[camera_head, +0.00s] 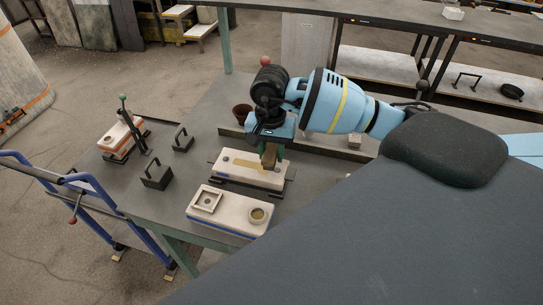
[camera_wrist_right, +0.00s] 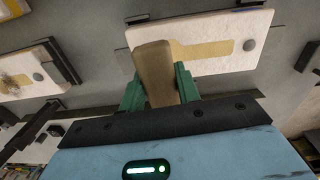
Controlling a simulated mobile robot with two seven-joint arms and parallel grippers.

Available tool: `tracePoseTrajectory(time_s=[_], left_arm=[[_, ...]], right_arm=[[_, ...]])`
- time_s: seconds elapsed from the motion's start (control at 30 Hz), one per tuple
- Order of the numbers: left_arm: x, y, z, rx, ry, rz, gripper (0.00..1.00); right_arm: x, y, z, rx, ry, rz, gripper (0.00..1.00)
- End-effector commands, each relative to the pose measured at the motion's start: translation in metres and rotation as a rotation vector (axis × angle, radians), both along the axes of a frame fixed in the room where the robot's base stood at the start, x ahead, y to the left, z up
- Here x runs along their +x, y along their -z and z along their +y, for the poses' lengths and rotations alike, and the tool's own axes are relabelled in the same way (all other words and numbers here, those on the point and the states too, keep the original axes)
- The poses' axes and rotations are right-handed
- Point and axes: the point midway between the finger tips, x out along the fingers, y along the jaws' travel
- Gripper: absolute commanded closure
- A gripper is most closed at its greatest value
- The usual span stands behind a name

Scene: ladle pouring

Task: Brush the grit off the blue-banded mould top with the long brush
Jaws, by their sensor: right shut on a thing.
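My right gripper (camera_head: 269,147) points down with its green fingers shut on a wooden brush (camera_head: 269,157). In the right wrist view the brush (camera_wrist_right: 154,70) shows as a plain tan piece between the fingers; I cannot see its bristles. It hangs over a pale mould half (camera_head: 248,179) with a tan channel, in a dark tray; I cannot tell whether it touches. The blue-banded mould (camera_head: 218,227) lies in front, with a square frame and a round cup on top. No grit is clear on it. My left gripper is not in view.
An orange-banded mould (camera_head: 119,137) with a clamp stands at the left. Two black handled weights (camera_head: 156,176) sit between. A brown pot (camera_head: 242,112) stands behind my gripper. In the right wrist view another pale slab (camera_wrist_right: 22,74) bears a grey speckled patch.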

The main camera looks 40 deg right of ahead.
Motion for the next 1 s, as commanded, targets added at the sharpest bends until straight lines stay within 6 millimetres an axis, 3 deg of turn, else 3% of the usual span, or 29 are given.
tracePoseTrajectory(time_s=[0.23, 0.5, 1.0], left_arm=[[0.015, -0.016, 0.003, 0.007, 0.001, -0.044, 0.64], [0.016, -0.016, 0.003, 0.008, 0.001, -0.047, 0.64], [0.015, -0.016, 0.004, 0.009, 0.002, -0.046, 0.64]], right_arm=[[-0.006, -0.029, 0.001, 0.001, 0.008, -0.012, 0.86], [-0.008, -0.046, 0.000, 0.003, 0.016, -0.007, 0.86], [-0.008, -0.048, 0.000, 0.004, 0.017, -0.006, 0.86]])
